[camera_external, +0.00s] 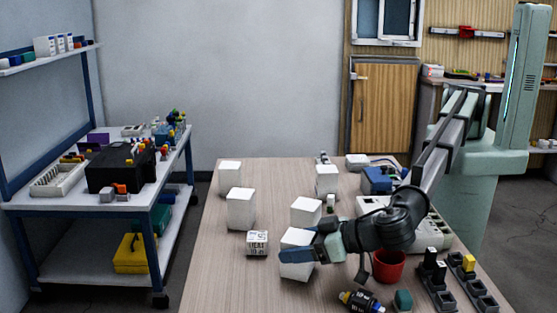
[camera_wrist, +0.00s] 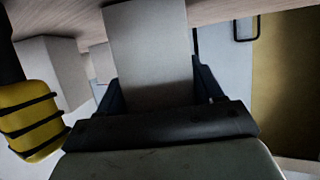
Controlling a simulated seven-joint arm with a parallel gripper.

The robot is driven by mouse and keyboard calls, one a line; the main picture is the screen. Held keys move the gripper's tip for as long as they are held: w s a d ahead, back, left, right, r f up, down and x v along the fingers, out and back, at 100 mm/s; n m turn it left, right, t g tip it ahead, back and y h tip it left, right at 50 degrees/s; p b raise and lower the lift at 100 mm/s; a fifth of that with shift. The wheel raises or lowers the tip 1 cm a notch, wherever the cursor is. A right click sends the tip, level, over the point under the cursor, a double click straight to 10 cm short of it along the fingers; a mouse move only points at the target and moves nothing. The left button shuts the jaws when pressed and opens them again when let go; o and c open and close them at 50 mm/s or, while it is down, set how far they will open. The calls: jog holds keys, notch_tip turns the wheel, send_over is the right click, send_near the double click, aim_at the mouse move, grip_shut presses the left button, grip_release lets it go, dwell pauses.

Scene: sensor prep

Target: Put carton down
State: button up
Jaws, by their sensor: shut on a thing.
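My gripper (camera_external: 303,250) is shut on a white carton (camera_external: 297,270) near the front middle of the table. In the wrist view the held carton (camera_wrist: 148,45) stands between the two dark fingers of my gripper (camera_wrist: 160,90). Its base is low over or on the table; I cannot tell whether it touches. The finger covers part of its front face in the external view.
Several other white cartons (camera_external: 240,210) stand on the wooden table (camera_external: 215,280), one (camera_external: 306,212) just behind the held one. A small printed box (camera_external: 257,243) is close on the left. A red cup (camera_external: 388,267), a dark bottle (camera_external: 358,300) and black trays (camera_external: 437,285) lie to the right.

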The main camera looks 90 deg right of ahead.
jog(key=o, duration=0.8)
jog(key=shift+f, duration=0.1)
jog(key=v, duration=1.2)
jog(key=shift+o, duration=0.3)
